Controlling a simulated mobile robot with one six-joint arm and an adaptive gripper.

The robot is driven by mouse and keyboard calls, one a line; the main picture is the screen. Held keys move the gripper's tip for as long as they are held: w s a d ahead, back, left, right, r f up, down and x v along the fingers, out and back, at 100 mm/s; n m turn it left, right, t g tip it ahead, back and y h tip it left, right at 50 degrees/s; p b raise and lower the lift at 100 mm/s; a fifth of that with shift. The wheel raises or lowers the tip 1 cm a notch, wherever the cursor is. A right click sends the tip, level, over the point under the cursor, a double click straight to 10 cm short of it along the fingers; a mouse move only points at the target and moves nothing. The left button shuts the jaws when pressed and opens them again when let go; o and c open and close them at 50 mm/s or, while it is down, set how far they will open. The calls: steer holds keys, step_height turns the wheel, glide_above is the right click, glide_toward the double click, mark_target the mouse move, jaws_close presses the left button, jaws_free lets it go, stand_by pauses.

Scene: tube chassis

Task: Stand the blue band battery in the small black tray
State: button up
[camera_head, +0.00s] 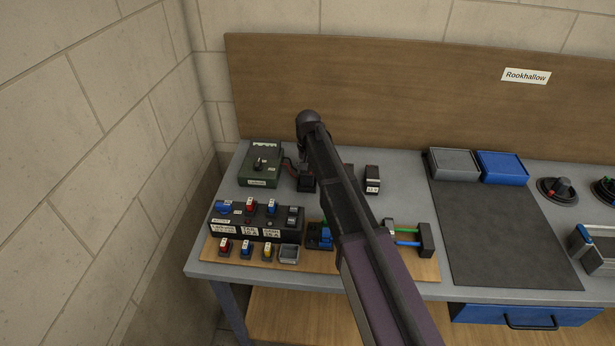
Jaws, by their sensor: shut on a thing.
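The blue band battery cannot be made out for sure. A black box-shaped battery (372,180) with a reddish top edge and a white label stands behind the board, right of my arm. A small black holder (306,183) with red and dark leads sits just left of my arm, partly covered by it. It may be the small black tray, but I cannot see inside it. My arm crosses the middle of the bench, its rounded joint above the back part. My gripper's fingers and anything between them are hidden behind the arm.
A green box (261,164) stands back left. A black fuse block (257,222) and a wooden board (230,252) with small coloured parts lie in front. A grey bin (454,164) and a blue bin (502,166) stand behind the clear dark mat (503,235).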

steer(key=shift+f+b, duration=0.35)
steer(key=shift+f, duration=0.3)
steer(key=shift+f, duration=0.1)
steer(key=o, duration=1.3)
steer(key=shift+o, duration=0.2)
step_height(320, 180, up, 12)
steer(key=p, duration=1.2)
